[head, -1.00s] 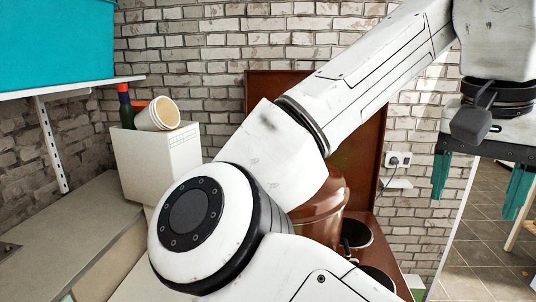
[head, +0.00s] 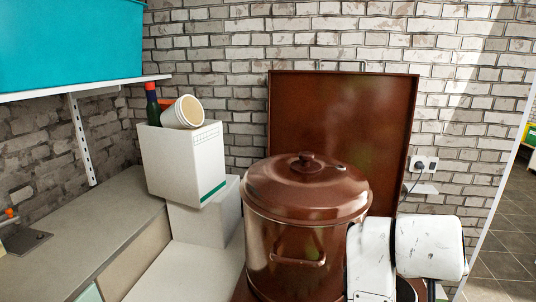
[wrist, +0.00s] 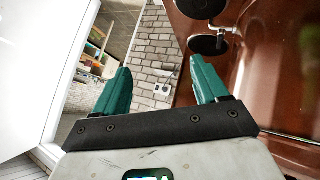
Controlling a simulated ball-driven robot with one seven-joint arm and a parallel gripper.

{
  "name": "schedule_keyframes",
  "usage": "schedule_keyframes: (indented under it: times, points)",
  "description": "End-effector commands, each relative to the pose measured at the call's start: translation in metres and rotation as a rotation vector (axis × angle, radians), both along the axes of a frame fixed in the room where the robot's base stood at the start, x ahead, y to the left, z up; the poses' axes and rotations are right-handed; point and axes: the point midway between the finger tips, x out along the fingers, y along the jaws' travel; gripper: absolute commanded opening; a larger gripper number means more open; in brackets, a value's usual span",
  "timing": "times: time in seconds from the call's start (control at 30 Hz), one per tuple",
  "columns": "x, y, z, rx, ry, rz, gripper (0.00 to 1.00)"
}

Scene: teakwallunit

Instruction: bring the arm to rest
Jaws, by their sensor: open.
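My gripper (wrist: 158,85) shows in the wrist view with its two teal fingers spread apart and nothing between them. The fingers point toward the brick wall and its socket. In the head view my gripper is out of sight; only white links of my arm show at the lower right, in front of the brown pot (head: 300,235). In the wrist view a brown surface fills the right side, close to the right finger.
The lidded pot stands before an upright brown panel (head: 345,120). White boxes (head: 185,165) with a tilted cup (head: 183,112) and a bottle (head: 152,103) stand left of it. A teal bin (head: 70,40) sits on a shelf. The grey counter (head: 80,235) is mostly clear.

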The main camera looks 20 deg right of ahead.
Motion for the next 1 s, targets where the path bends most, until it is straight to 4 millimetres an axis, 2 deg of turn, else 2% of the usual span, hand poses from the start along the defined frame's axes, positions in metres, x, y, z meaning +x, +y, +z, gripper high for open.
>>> schedule_keyframes:
  times: [0.03, 0.17, 0.27, 0.47, 0.6, 0.7, 0.8, 0.9, 1.0]
  points:
    - [-0.004, 0.002, -0.021, 0.0, 0.032, 0.043, 0.73]
    - [-0.011, 0.017, -0.074, 0.033, 0.095, 0.167, 0.73]
    - [-0.023, 0.032, -0.117, 0.082, 0.149, 0.257, 0.73]
    - [-0.07, 0.076, -0.203, 0.241, 0.262, 0.42, 0.73]
    - [-0.116, 0.115, -0.254, 0.387, 0.336, 0.505, 0.73]
    - [-0.146, 0.14, -0.279, 0.481, 0.374, 0.544, 0.73]
    - [-0.167, 0.159, -0.293, 0.549, 0.396, 0.565, 0.73]
    - [-0.179, 0.168, -0.3, 0.586, 0.409, 0.576, 0.73]
    - [-0.182, 0.172, -0.302, 0.597, 0.412, 0.579, 0.73]
